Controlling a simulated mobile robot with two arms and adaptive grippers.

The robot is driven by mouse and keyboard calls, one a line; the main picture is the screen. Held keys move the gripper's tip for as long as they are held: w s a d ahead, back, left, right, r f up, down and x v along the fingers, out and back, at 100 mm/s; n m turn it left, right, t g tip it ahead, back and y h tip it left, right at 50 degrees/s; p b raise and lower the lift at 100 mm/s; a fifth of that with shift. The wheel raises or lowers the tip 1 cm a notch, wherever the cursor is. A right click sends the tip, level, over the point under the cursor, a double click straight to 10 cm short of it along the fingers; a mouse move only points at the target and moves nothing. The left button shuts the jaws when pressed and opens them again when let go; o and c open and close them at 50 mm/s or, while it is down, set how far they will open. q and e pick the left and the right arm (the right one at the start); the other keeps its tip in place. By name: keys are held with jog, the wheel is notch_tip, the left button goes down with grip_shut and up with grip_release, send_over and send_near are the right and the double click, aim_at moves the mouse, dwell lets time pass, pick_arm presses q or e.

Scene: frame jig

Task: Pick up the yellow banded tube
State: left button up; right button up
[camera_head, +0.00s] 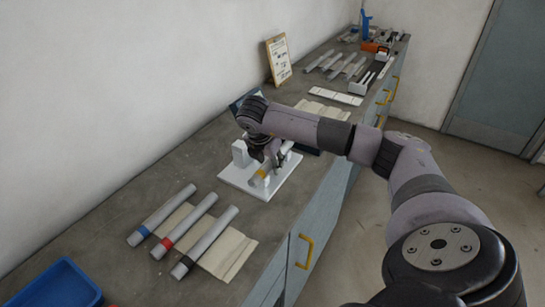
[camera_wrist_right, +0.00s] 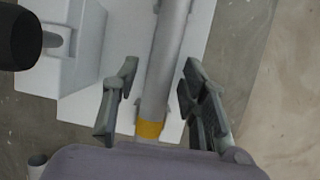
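The yellow banded tube is a grey tube with a yellow band (camera_head: 262,174) near its near end. It lies on the white jig (camera_head: 235,177) on the counter. In the right wrist view the tube (camera_wrist_right: 161,75) runs between the fingers of my right gripper (camera_wrist_right: 156,90). These fingers are open, with a visible gap on each side of the tube. In the head view my right gripper (camera_head: 269,157) is low over the jig and partly hides the tube. My left gripper is not in view.
Blue, red and black banded tubes (camera_head: 196,229) lie on a beige cloth (camera_head: 229,254) nearer on the counter. A blue tray (camera_head: 55,285) is at the lower left. A sign (camera_head: 278,60) leans on the wall. More tubes and tools lie at the far end.

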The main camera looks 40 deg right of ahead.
grip_shut()
jog(key=shift+r, duration=0.1)
dwell(0.4)
